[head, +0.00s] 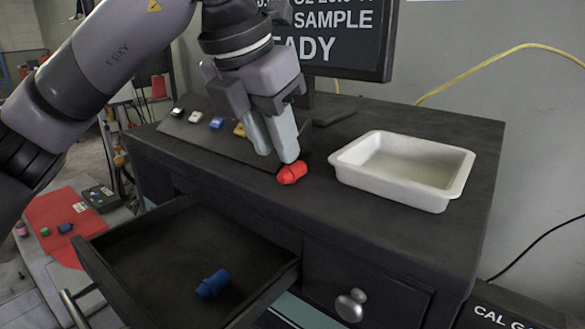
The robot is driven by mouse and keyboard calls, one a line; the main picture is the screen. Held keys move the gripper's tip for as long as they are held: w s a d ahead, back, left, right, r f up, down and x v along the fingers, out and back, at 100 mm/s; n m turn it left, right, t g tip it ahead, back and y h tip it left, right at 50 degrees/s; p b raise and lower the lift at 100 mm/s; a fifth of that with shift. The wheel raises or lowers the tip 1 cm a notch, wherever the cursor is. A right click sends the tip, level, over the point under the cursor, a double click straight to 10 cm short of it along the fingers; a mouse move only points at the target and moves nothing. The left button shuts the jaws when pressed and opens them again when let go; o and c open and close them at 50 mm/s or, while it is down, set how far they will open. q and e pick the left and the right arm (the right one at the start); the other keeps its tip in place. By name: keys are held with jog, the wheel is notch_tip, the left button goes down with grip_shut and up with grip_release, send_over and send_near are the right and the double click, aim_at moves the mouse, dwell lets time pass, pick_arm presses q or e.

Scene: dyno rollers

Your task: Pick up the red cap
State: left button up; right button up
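The red cap (291,173) lies on its side on the dark desk top, a little left of the white tray. My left gripper (276,157) is right above and behind it, pointing down. One fingertip overlaps the cap's upper edge in the picture. I cannot tell whether it touches the cap. The two fingers appear side by side, and any gap between them is hard to judge from this angle. My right gripper is not in view.
The white tray (445,195) stands on the desk's right. A sloped rack (205,138) with several small coloured items and a monitor (350,72) are behind. Below the desk top, an open drawer (150,250) holds a blue cap (212,284). A red mat (55,213) lies at left.

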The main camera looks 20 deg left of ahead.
aim_at(286, 169)
pick_arm(q)
jog(key=x, duration=0.4)
jog(key=shift+f, duration=0.1)
grip_shut()
